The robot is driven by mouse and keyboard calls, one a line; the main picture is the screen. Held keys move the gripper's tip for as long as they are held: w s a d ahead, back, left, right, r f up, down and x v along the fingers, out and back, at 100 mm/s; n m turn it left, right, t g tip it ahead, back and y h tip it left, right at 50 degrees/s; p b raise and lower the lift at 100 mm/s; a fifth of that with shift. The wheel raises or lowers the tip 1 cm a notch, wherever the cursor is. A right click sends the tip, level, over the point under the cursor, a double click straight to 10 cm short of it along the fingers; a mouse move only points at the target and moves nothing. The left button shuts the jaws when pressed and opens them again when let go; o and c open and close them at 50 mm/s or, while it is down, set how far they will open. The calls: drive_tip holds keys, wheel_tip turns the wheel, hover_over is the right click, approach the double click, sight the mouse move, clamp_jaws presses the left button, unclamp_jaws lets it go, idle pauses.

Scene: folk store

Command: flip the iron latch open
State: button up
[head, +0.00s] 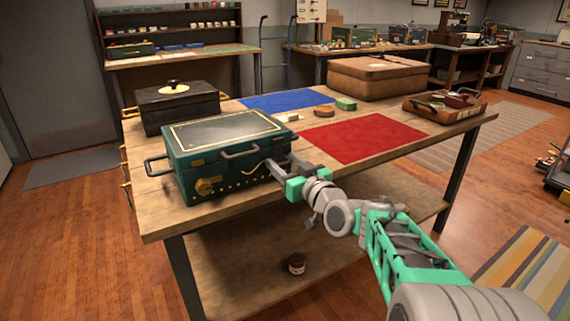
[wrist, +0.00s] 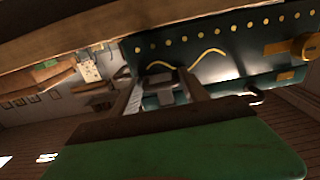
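A dark green metal chest (head: 228,160) stands shut on the wooden table (head: 330,172). Its front also shows in the wrist view (wrist: 225,65), turned over, with gold studs and wavy gold trim. A brass fitting (head: 206,187) sits at the left of the front. My gripper (head: 281,166) is at the right end of the chest's front. In the wrist view its two fingers (wrist: 162,74) are apart. A small grey metal piece (wrist: 166,90), perhaps the iron latch, shows between them; I cannot tell whether they touch it. The head view hides this spot behind my gripper.
A black box (head: 178,106) stands behind the chest. A red mat (head: 364,140) and a blue mat (head: 285,101) lie flat on the table. A brown case (head: 376,78) and a smaller leather case (head: 440,107) are farther right. A small jar (head: 296,264) is on the lower shelf.

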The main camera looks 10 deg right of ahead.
drive_tip(key=shift+d, duration=0.15)
drive_tip(key=c, duration=0.8)
drive_tip(key=shift+r, duration=0.1)
drive_tip(key=r+g+p, duration=0.1)
drive_tip(key=p, duration=0.2)
drive_tip(key=s+g+h+p, duration=0.1)
drive_tip(key=p, duration=0.2)
drive_tip(key=shift+d+r, duration=0.2)
drive_tip(key=shift+r, duration=0.2)
drive_tip(key=r+g+h+p, duration=0.1)
drive_tip(key=g+p, duration=0.3)
drive_tip(key=p, duration=0.5)
drive_tip(key=s+r+g+h+p, duration=0.1)
drive_tip(key=g+p, duration=0.4)
drive_tip(key=p, duration=0.5)
drive_tip(key=r+g+h+p, duration=0.2)
drive_tip(key=r+g+p, duration=0.2)
drive_tip(key=p, duration=0.5)
drive_tip(key=shift+s+d+r+g, duration=0.2)
drive_tip(key=shift+s+g, duration=0.15)
drive_tip(key=shift+g, duration=0.25)
drive_tip(key=shift+f+p, duration=0.1)
drive_tip(key=shift+p, duration=0.2)
